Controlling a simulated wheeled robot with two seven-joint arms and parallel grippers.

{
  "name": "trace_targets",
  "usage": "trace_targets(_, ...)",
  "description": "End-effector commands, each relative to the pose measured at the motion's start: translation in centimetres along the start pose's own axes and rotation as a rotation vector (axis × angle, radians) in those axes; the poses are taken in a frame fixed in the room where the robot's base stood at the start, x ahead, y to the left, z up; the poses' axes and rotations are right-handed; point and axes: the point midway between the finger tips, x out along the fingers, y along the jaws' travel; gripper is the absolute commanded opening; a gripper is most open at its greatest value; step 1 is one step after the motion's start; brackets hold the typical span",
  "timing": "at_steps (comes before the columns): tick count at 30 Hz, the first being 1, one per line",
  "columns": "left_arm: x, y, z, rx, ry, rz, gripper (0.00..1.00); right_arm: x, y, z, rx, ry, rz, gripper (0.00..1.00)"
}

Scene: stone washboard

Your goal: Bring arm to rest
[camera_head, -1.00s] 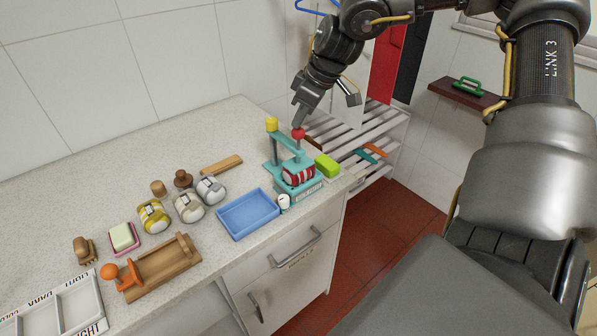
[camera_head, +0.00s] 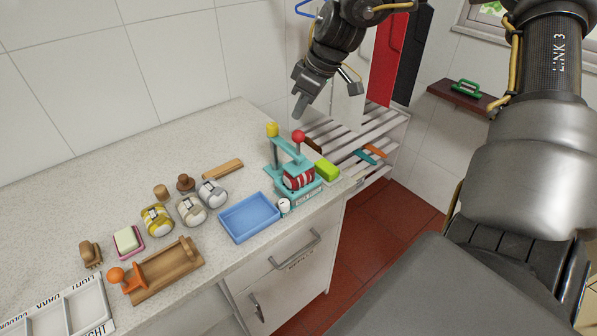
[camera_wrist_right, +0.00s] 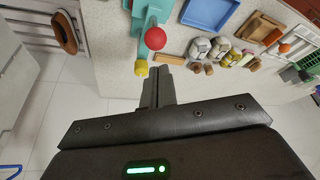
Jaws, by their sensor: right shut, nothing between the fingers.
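My right gripper (camera_head: 299,106) is shut and empty in the head view. It hangs in the air above the teal press (camera_head: 305,192), apart from its red knob (camera_head: 298,137). In the right wrist view the shut fingers (camera_wrist_right: 158,72) point toward the counter, with the red knob (camera_wrist_right: 155,38) and the yellow knob (camera_wrist_right: 141,68) close by in the picture. A red-and-white striped roll sits in the press. My left gripper is not in view.
A blue tray (camera_head: 249,217), a green block (camera_head: 327,169), several rolled bundles and a wooden board (camera_head: 167,270) rest on the counter (camera_head: 130,168). A slatted rack (camera_head: 360,140) stands at the right. The air above the counter's left is clear.

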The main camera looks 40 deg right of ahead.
Motion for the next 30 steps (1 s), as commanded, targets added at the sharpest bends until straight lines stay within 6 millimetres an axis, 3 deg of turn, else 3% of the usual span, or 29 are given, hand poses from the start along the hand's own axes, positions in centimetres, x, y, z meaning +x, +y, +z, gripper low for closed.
trace_targets(3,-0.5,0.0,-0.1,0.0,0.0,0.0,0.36,-0.8,0.0,-0.4,0.0,0.0,0.0,0.0)
trace_targets(19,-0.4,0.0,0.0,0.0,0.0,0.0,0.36,-0.8,0.0,-0.4,-0.008,0.002,0.002,0.0)
trace_targets(25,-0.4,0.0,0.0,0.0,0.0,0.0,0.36,-0.9,0.5,-1.2,-0.236,0.035,0.031,0.0)
trace_targets(28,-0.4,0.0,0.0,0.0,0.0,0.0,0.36,-1.7,3.0,-3.8,-0.422,0.114,0.107,0.0)
trace_targets(30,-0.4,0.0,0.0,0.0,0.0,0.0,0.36,-2.3,6.5,-4.9,-0.514,0.18,0.183,0.0)
